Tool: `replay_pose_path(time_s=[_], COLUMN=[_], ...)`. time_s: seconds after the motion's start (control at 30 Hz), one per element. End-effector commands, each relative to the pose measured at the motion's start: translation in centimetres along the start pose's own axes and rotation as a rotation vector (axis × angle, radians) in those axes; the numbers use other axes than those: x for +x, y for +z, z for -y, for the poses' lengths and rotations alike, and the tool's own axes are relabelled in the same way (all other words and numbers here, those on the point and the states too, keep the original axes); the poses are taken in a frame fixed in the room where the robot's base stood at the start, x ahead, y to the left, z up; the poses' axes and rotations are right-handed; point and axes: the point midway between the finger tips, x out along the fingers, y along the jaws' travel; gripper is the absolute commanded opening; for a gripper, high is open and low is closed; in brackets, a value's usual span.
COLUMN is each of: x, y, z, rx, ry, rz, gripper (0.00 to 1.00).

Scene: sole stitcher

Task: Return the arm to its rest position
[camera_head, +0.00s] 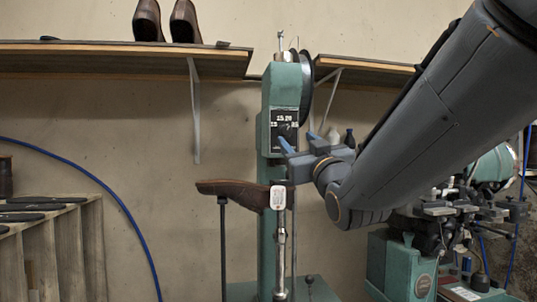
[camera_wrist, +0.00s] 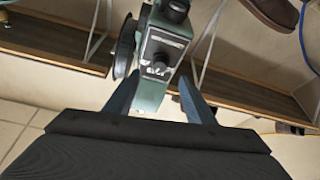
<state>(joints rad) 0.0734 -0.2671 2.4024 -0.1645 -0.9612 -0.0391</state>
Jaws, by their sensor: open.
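My gripper (camera_head: 284,146) is in front of the upper part of the green sole stitcher (camera_head: 267,95). Its blue fingers are apart and nothing is between them. In the wrist view my gripper (camera_wrist: 160,92) points at the stitcher's head (camera_wrist: 160,55), with its dark dial panel between and beyond the fingertips. My arm reaches in from the upper right in the head view. A brown shoe (camera_head: 236,191) sits at the stitcher below my gripper, apart from it. A white label or block (camera_head: 278,197) is at the shoe's right end.
A wall shelf (camera_head: 120,59) holds brown shoes (camera_head: 166,22) at the upper left; another shelf (camera_head: 365,66) is behind my arm. A second green machine (camera_head: 400,265) stands lower right. A wooden rack (camera_head: 60,250) with dark soles and a blue hose (camera_head: 125,205) are at left.

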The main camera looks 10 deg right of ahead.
Motion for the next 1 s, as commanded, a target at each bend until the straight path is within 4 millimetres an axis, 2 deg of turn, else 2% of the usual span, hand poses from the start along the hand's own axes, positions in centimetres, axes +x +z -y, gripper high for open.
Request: replay_pose_path(time_s=[0.13, 0.23, 0.27, 0.37, 0.4, 0.47, 0.5, 0.57, 0.6, 0.67, 0.7, 0.77, 0.83, 0.9, 1.0], x=[0.0, -0.1, -0.2, -1.1, -1.8, -3.3, -4.6, -6.7, -8.4, -11.1, -13.1, -16.4, -20.6, -24.8, -30.5], y=[0.2, 2.2, 3.2, 8.3, 10.8, 14.7, 17.2, 20.7, 22.9, 26.0, 27.8, 30.3, 32.6, 34.3, 35.6], z=[0.0, 0.2, 0.4, 0.9, 1.3, 1.9, 2.4, 3.0, 3.4, 4.1, 4.6, 5.3, 6.2, 7.0, 8.0], rx=[0.001, 0.008, 0.011, 0.030, 0.039, 0.053, 0.062, 0.076, 0.084, 0.097, 0.106, 0.117, 0.130, 0.143, 0.157], ry=[0.000, -0.002, -0.004, -0.008, -0.012, -0.018, -0.022, -0.028, -0.033, -0.040, -0.044, -0.053, -0.064, -0.075, -0.089], rz=[0.007, 0.064, 0.097, 0.254, 0.335, 0.464, 0.551, 0.680, 0.768, 0.899, 0.987, 1.121, 1.279, 1.434, 1.634], gripper=[0.50, 0.50, 0.50, 0.50, 0.50, 0.50, 0.50, 0.50, 0.50, 0.50, 0.50, 0.50, 0.50, 0.50, 0.50])
